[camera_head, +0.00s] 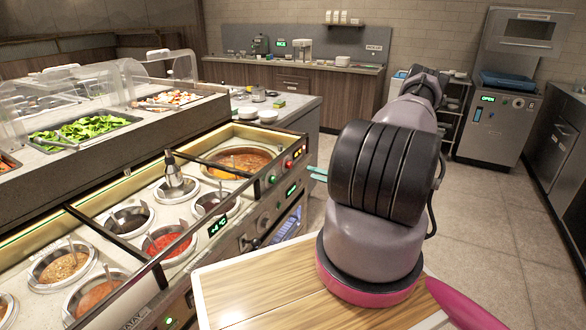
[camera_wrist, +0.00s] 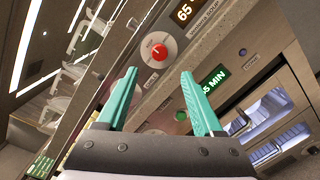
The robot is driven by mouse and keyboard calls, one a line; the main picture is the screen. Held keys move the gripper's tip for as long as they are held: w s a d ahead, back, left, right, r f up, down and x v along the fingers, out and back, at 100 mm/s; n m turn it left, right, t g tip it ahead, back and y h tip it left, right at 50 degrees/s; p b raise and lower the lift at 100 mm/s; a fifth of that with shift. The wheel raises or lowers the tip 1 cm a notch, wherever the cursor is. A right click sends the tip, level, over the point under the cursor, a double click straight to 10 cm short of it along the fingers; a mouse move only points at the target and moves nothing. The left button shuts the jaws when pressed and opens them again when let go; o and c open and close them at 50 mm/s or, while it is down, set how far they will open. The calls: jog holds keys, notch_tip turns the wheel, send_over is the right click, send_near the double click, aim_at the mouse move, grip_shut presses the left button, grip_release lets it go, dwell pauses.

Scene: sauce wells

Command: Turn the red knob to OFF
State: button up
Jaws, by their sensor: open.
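The red knob (camera_wrist: 158,52) shows in the wrist view on the sloping metal front panel (camera_wrist: 195,60), with a pale mark on its face and a light ring around it. Small lettering beside it is too small to read. My gripper (camera_wrist: 160,73) is open, its two teal fingers apart and empty. The knob appears beyond the fingertips and between their lines, with no contact visible. In the head view, the teal fingers (camera_head: 318,173) show just right of the counter's control panel, partly hidden by my arm.
A display reading 65 (camera_wrist: 184,11) sits above the knob and a green timer display (camera_wrist: 213,80) to its right. The sauce counter holds several wells, including an orange soup pot (camera_head: 240,158). A wooden board (camera_head: 265,285) lies in front. Open floor (camera_head: 480,220) is at right.

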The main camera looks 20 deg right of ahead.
aim_at(291, 166)
jog(key=x, duration=0.9)
jog(key=shift+w+a, duration=0.2)
jog(key=shift+w, duration=0.1)
grip_shut()
